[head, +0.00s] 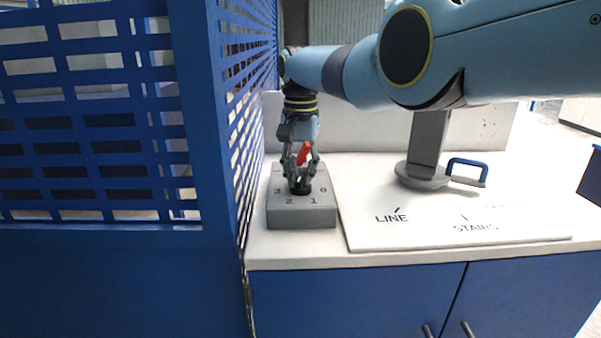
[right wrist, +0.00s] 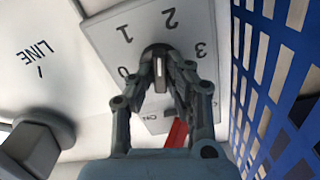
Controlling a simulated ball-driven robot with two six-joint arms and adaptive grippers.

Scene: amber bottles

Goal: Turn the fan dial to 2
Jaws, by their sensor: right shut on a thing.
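The fan dial's grey box (head: 302,217) stands on the white counter, with the numbers 3, 2, 1 and 0 around a dark round knob (head: 301,187). My right gripper (head: 300,182) reaches down from above and is shut on the knob. In the right wrist view, the fingers (right wrist: 160,80) close on both sides of the knob (right wrist: 157,51), which has a pale line on it. The line lies roughly upright in that view, but which number it points to is unclear. The fingers hide part of the box. My left gripper is out of view.
A red part (head: 303,154) shows beside the fingers. A blue mesh panel (head: 237,120) stands close left of the box. To the right lie a white board (head: 370,232) marked LINE and STAIRS and a grey stand (head: 424,178) with a blue handle (head: 468,163).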

